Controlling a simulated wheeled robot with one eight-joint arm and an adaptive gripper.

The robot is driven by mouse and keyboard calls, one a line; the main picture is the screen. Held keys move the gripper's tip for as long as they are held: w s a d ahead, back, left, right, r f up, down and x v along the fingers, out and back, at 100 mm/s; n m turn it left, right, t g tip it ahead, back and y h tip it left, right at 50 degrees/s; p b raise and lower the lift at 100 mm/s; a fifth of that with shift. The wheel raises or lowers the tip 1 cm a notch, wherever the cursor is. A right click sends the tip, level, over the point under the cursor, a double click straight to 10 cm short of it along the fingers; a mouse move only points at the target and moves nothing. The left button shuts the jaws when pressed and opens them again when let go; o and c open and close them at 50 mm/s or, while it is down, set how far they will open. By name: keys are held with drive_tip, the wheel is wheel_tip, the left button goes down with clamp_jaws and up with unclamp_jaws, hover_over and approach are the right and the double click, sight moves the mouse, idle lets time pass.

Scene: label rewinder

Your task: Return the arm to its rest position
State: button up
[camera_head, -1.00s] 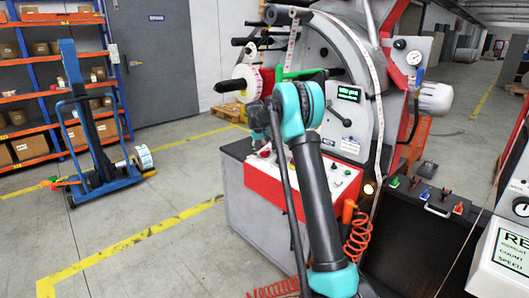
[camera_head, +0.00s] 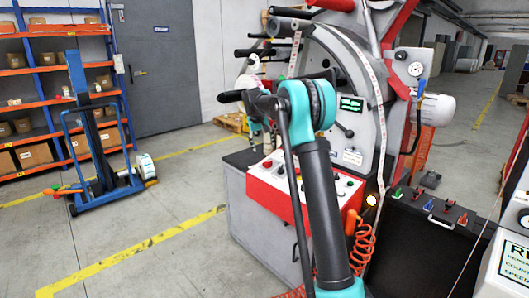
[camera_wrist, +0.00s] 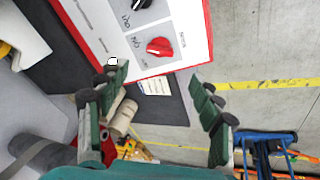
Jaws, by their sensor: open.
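My arm (camera_head: 320,190) rises in front of the machine, dark grey with teal joints, bent at a high elbow. In the head view my gripper is mostly hidden behind the arm's bend. In the wrist view my gripper (camera_wrist: 163,98) shows two green fingers spread wide, with nothing held between them. Past the fingers are a white control panel with a red edge, a red knob (camera_wrist: 160,46) and the floor.
The label rewinder (camera_head: 355,120) stands close behind my arm, with its red-edged control panel (camera_head: 290,185) below. A blue lift cart (camera_head: 95,140) stands to the left before shelves (camera_head: 28,100). The floor (camera_head: 150,225) between cart and machine is clear.

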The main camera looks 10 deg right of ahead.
drive_tip(key=shift+s+r, duration=0.15)
drive_tip(key=shift+r, duration=0.2)
drive_tip(key=s+d+f, duration=0.2)
drive_tip(key=s+f, duration=0.4)
drive_tip(key=s, duration=1.1)
drive_tip(key=s+d+f+y, duration=0.1)
drive_tip(key=s+f, duration=0.5)
drive_tip(key=s, duration=1.1)
drive_tip(key=s+d+f+m+y, duration=0.1)
drive_tip(key=s+d+f, duration=0.2)
drive_tip(key=s, duration=1.4)
wheel_tip(320, 180, down, 3)
drive_tip(key=shift+s+f+t, duration=0.2)
drive_tip(key=shift+s+t, duration=0.15)
drive_tip(key=shift+t, duration=0.05)
drive_tip(key=shift+d, duration=0.1)
drive_tip(key=shift+c, duration=0.6)
